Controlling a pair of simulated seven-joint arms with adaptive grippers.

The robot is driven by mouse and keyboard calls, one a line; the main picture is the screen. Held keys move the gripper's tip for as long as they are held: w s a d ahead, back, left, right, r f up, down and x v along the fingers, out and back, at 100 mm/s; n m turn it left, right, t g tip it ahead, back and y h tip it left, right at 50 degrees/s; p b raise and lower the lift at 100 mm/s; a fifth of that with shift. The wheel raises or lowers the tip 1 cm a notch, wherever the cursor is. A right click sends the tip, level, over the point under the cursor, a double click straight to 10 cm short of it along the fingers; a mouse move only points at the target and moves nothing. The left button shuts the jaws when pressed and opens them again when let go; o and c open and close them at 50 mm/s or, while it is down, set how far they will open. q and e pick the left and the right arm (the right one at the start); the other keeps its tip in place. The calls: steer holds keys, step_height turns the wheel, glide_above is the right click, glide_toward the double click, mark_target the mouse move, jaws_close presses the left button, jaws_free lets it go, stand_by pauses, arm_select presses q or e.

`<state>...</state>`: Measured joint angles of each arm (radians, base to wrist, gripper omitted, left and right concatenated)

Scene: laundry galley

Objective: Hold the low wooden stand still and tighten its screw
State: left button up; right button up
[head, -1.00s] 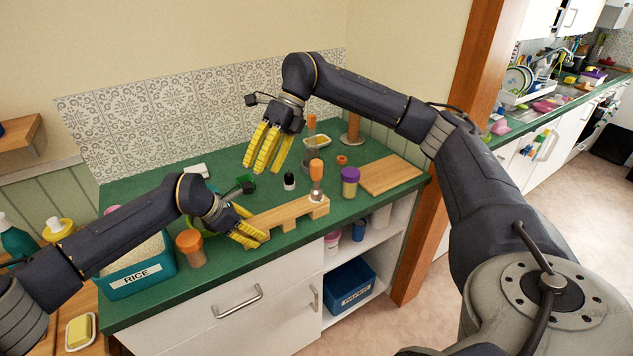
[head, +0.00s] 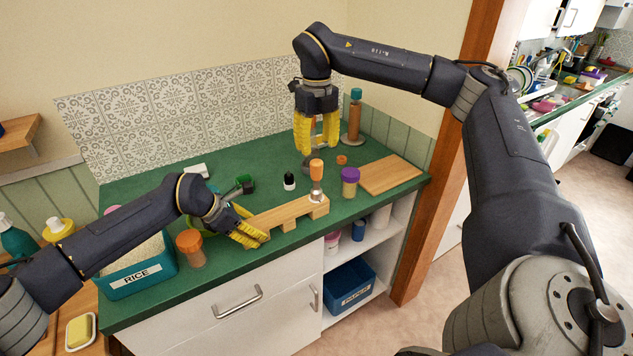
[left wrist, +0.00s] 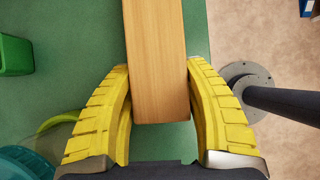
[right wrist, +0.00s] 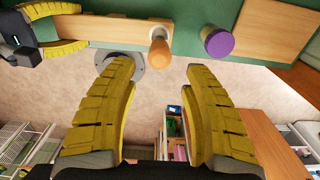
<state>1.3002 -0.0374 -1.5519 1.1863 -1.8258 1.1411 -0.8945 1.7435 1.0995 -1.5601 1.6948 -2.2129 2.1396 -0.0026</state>
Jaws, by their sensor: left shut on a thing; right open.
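The low wooden stand (head: 285,213) lies along the counter's front edge. My left gripper (head: 247,237) is shut on its left end; the left wrist view shows the stand (left wrist: 156,55) between the yellow fingers. A screwdriver with an orange handle (head: 316,168) stands upright on the stand's right end, its metal shaft pointing down. The screw itself cannot be made out. My right gripper (head: 317,148) is open and empty, pointing down, above and behind the screwdriver in the head view. In the right wrist view the orange handle (right wrist: 159,52) lies just beyond the fingertips, between their lines.
A purple-lidded jar (head: 350,182) and a wooden board (head: 391,174) are right of the stand. A small black-topped bottle (head: 289,181) stands behind it. An orange-lidded jar (head: 190,247) and the rice bin (head: 140,277) are at the left. A teal-topped wooden bottle (head: 354,115) stands at the back.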

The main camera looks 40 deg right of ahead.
mark_target(317, 161)
steer(key=shift+f, duration=4.15)
